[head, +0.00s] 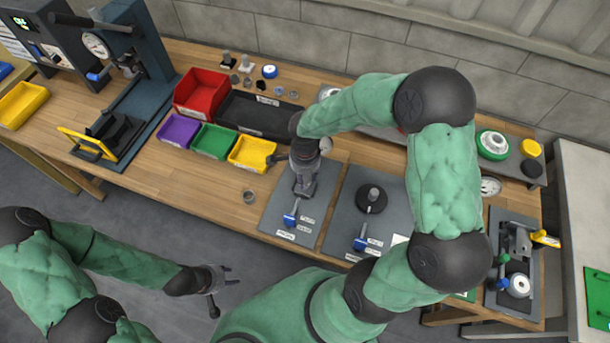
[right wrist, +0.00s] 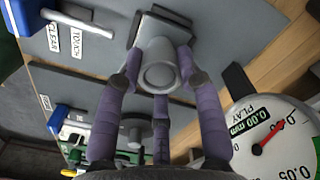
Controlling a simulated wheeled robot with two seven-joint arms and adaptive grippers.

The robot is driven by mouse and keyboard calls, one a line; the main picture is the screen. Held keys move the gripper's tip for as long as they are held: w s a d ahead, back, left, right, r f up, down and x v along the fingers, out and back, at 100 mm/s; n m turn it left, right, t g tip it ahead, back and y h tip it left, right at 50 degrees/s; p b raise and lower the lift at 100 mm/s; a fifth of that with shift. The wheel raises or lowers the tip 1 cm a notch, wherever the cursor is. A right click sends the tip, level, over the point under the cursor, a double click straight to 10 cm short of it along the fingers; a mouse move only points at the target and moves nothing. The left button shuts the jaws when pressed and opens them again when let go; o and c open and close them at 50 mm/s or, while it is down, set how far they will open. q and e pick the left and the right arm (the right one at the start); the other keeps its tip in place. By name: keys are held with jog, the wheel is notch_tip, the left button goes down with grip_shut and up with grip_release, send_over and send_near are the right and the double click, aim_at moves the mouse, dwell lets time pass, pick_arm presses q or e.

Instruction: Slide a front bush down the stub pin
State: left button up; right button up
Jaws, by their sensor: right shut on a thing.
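My right gripper (head: 303,172) is over the left grey plate (head: 272,213), pointing down. In the right wrist view its purple fingers (right wrist: 160,78) are closed around a grey round piece with a ring-shaped end, likely a front bush (right wrist: 158,76). A grey block (right wrist: 165,28) lies right beyond it. I cannot see the stub pin or tell whether the bush is on it; the gripper hides that spot in the head view. A small loose grey ring (head: 249,197) lies on the bench left of the plate. My left gripper (head: 222,280) is open and empty, in front of the bench.
A second grey plate (head: 335,228) carries a dark disc (head: 371,198) with a post. Blue-handled levers (head: 291,217) stand at the plates' front. Yellow (head: 250,154), green (head: 213,141) and purple (head: 178,131) bins stand left. A dial (right wrist: 272,138) reading 0.00 mm is close to the right gripper.

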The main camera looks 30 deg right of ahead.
jog(key=o, duration=1.3)
notch_tip(320, 180, up, 12)
jog(key=shift+f, duration=0.1)
